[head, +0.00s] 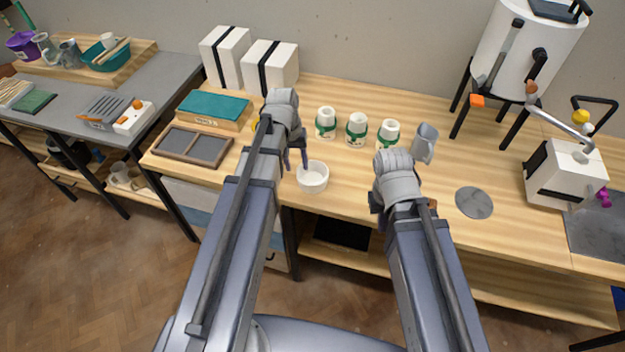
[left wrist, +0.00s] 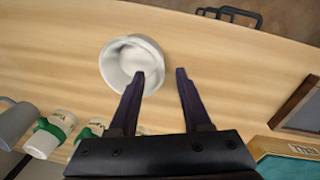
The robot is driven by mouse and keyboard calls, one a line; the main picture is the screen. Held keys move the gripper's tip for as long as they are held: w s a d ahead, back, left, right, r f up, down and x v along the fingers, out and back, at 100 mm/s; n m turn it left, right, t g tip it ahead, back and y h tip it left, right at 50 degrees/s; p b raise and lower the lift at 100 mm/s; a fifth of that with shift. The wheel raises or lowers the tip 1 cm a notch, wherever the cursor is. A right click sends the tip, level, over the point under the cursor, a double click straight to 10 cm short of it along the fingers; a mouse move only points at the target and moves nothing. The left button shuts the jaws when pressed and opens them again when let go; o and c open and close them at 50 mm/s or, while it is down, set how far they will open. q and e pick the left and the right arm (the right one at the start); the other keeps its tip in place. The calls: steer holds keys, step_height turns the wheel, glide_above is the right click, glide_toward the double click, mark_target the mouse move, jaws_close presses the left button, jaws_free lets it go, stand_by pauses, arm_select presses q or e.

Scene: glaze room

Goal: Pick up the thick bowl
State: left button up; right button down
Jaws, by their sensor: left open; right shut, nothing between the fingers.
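The thick bowl (head: 313,177) is white with a thick rim and stands upright on the wooden table near its front edge. My left gripper (head: 295,160) is open just left of the bowl in the head view. In the left wrist view the bowl (left wrist: 132,63) shows beyond my left fingers (left wrist: 162,82). One fingertip overlaps the bowl's rim in that picture, and the other finger is outside it. I cannot tell whether the finger touches the bowl. My right gripper (head: 378,212) is shut and empty, low at the table's front edge, mostly hidden behind its own wrist.
Three white jars with green labels (head: 357,130) and a grey pitcher (head: 424,143) stand behind the bowl. A dark framed tray (head: 193,147) and a teal-topped box (head: 214,110) are to the left. A grey disc (head: 474,202) lies at the right. Table around the bowl is clear.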

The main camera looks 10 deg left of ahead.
mark_target(298, 171)
arm_select(q)
steer(key=f+b, duration=0.4)
steer(key=shift+w+d+f, duration=0.15)
steer(key=shift+d+f, duration=0.05)
steer(key=shift+f, duration=0.15)
steer(key=shift+r, duration=0.1)
jaws_close()
stand_by(1.1)
